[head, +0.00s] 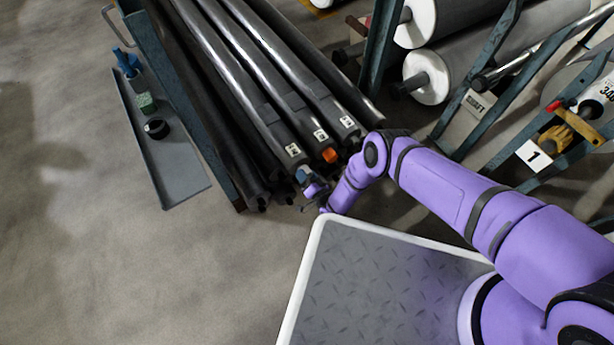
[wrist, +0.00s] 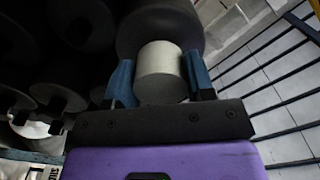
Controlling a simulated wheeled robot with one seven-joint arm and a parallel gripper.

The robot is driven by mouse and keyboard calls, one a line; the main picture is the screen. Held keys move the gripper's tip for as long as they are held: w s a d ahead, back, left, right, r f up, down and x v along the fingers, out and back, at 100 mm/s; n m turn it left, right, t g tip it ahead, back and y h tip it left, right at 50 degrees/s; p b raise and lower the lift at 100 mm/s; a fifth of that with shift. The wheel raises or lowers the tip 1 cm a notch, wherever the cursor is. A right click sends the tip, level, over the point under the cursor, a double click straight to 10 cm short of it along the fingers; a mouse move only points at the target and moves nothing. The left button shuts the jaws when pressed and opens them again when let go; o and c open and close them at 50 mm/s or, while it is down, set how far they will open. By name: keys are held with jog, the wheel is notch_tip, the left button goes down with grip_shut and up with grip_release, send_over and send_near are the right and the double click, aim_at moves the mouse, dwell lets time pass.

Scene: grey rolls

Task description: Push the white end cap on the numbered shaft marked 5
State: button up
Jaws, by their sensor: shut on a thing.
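Several long dark shafts lie side by side on a rack in the head view, with small white number labels near their front ends. The left labelled shaft (head: 276,128) ends right at my gripper (head: 309,183); its number is too small to read surely. In the wrist view my gripper (wrist: 161,82) has its blue fingers on both sides of the white end cap (wrist: 161,62), shut on it. The cap is lined up in front of a dark round shaft end (wrist: 160,22). I cannot tell whether it has entered the shaft. The head view does not show the cap clearly.
An orange cap (head: 330,155) sits at the middle labelled shaft's end. A grey tray (head: 178,180) with a blue tool, a green block and a black ring lies left. White-ended rolls (head: 425,78) lie on a rack at right. The left floor is clear.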

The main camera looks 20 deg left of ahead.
jog(key=shift+w+a, duration=0.35)
jog(key=shift+a, duration=0.05)
jog(key=o, duration=1)
jog(key=v, duration=1)
jog(key=shift+s+d, duration=0.25)
jog(key=shift+s, duration=0.05)
